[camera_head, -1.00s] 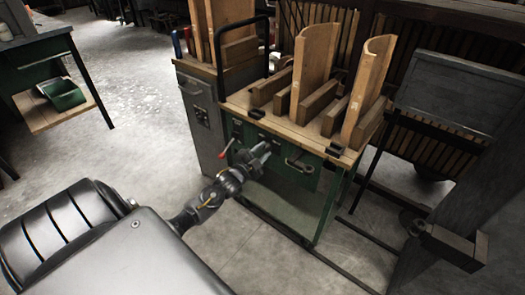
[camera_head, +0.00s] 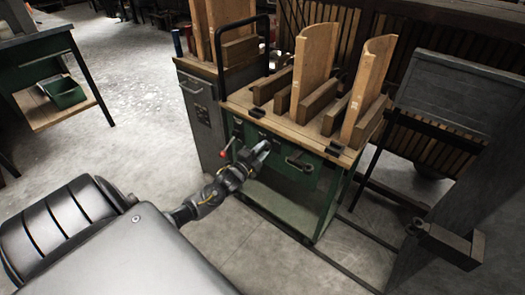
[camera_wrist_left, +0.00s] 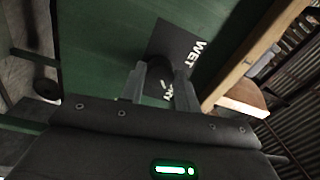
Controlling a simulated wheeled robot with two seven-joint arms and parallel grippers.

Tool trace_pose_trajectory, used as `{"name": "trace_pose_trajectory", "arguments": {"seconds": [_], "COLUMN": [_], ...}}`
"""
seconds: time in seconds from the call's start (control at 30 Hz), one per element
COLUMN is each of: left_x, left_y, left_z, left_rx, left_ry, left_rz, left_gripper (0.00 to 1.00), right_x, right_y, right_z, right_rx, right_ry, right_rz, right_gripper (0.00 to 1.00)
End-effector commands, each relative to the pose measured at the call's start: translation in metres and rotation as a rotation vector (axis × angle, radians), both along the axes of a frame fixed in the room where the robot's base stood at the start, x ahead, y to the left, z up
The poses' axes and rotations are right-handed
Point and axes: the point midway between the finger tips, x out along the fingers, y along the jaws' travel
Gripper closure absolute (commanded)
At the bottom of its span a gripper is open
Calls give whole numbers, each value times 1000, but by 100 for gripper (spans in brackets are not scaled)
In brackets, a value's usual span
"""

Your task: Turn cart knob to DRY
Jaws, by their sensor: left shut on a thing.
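The cart (camera_head: 313,200) has a green front panel below a wooden top. My left gripper (camera_head: 262,149) is at this panel, below the top's front edge. In the left wrist view, its two fingertips (camera_wrist_left: 162,82) are against a dark plate (camera_wrist_left: 177,40) with white lettering. "WET" reads clearly; a second word, partly covered by the fingers, ends in "RY". My right gripper is not in view.
A grey cabinet (camera_head: 203,118) adjoins the cart's left side. Curved wooden boards (camera_head: 314,65) stand on top. A latch (camera_head: 299,164) is on the panel's right. Open floor (camera_head: 135,125) lies left.

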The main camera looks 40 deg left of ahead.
Motion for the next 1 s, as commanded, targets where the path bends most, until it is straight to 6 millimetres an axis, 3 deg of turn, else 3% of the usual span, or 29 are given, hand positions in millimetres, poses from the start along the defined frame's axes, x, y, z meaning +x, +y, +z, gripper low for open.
{"name": "trace_pose_trajectory", "arguments": {"seconds": [0.17, 0.2, 0.37, 0.73, 1.0], "left_x": [0, 0, 0, -7, -56], "left_y": [0, 0, 0, 0, -1], "left_z": [1, 1, 0, 0, -3], "left_rx": [1, 1, 0, 0, 0], "left_ry": [-1, -1, -1, 1, 4], "left_rz": [0, 0, 0, 1, 0], "left_gripper": [91, 67, 47, 47, 47], "right_x": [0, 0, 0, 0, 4], "right_y": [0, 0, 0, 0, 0], "right_z": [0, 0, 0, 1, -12], "right_rx": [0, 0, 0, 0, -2], "right_ry": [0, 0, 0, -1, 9], "right_rz": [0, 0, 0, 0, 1], "right_gripper": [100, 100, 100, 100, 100]}}
